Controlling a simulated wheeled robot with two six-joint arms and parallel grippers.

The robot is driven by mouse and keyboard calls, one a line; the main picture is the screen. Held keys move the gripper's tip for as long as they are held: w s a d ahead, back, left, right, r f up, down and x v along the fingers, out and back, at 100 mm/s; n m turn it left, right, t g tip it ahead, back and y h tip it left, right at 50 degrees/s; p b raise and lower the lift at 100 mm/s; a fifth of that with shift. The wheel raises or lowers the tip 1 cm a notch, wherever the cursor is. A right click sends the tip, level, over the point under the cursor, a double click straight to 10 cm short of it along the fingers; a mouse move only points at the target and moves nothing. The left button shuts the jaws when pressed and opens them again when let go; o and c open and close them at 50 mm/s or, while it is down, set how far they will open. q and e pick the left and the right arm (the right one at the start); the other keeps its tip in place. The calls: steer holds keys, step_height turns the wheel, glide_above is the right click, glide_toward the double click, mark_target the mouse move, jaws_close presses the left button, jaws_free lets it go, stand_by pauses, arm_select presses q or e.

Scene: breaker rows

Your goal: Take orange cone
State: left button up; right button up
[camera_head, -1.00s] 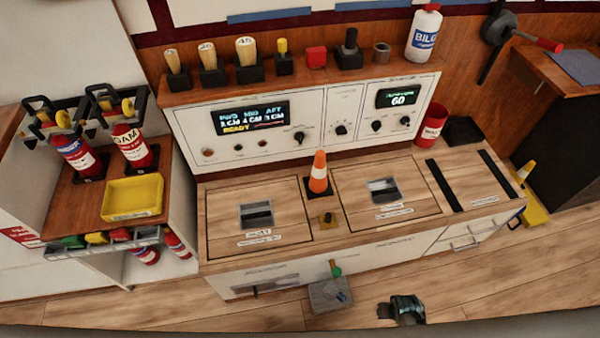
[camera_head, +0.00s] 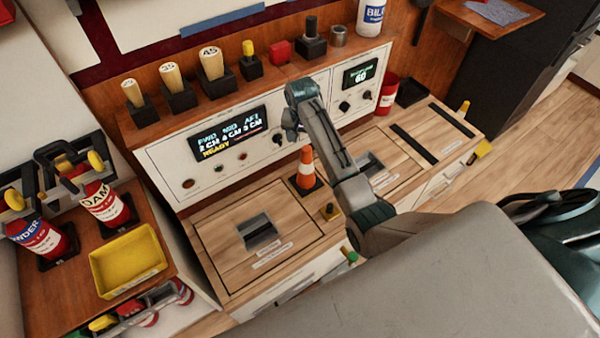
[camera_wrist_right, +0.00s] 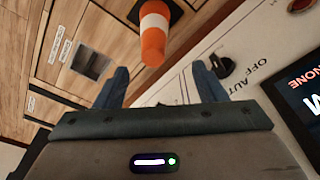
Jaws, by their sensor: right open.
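The orange cone (camera_head: 306,168) with a white band stands upright on a dark square base, on the wooden counter between two hatch panels. My right gripper (camera_head: 291,130) is above the cone, close to the control panel, with its jaws partly hidden by the wrist. In the right wrist view the gripper (camera_wrist_right: 160,70) is open and empty. The cone (camera_wrist_right: 153,38) shows there just beyond the fingertips, its tip pointing toward the space between them. My left gripper is not in view.
A control panel (camera_head: 218,157) with displays and knobs rises behind the cone. A yellow tray (camera_head: 128,262) and fire extinguishers are at the left. A red can (camera_head: 387,95) stands at the back right.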

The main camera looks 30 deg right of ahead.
mark_target(307, 148)
steer(key=f, duration=0.3)
steer(key=d+f, duration=0.1)
steer(key=f, duration=0.5)
steer(key=shift+w+d+f, duration=0.1)
steer(key=shift+w+d, duration=0.3)
jaws_close()
